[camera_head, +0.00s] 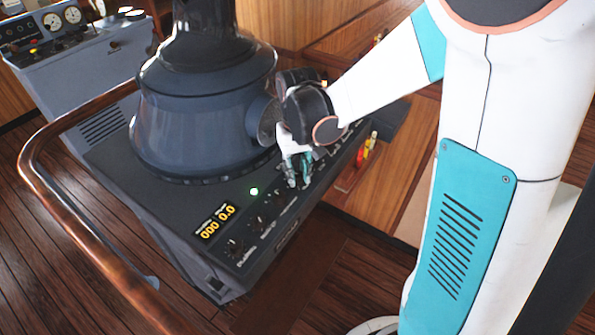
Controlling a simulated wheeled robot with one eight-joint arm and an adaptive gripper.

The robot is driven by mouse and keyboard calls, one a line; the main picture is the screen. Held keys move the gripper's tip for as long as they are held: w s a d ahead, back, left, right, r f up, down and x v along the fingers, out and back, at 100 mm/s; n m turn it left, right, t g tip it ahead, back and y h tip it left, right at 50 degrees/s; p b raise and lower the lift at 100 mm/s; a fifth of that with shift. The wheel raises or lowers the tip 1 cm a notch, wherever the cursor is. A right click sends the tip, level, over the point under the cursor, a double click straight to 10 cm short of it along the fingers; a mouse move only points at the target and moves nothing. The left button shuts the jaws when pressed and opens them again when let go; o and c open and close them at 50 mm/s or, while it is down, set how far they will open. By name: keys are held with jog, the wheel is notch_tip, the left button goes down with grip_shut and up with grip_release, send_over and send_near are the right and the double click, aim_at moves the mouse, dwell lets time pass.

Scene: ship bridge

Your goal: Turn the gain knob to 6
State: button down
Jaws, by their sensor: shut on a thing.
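My gripper (298,172) is at the control strip along the front edge of the dark console (115,158), fingers pointing down. It is shut on a knob there, which the fingers hide; I cannot read its label or setting. Several black knobs show on the strip left of the gripper: one at the near left end (234,246), one beside it (256,224) and one closest to the gripper (279,200). Their labels are too small to read, so I cannot tell which is the gain knob. A display (217,220) shows orange digits, 000 and 0.0.
A large dark round housing (205,110) stands on the console, close behind my gripper. A copper-coloured handrail (38,190) curves round the left side. Red and yellow pens (365,150) stand in a holder on the right.

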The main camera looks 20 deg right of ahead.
aim_at(298, 174)
jog(key=m, duration=0.6)
jog(key=shift+m, duration=0.3)
dwell(0.5)
jog(key=c, duration=1.3)
grip_release()
jog(key=shift+c, duration=0.2)
notch_tip(298, 174, up, 12)
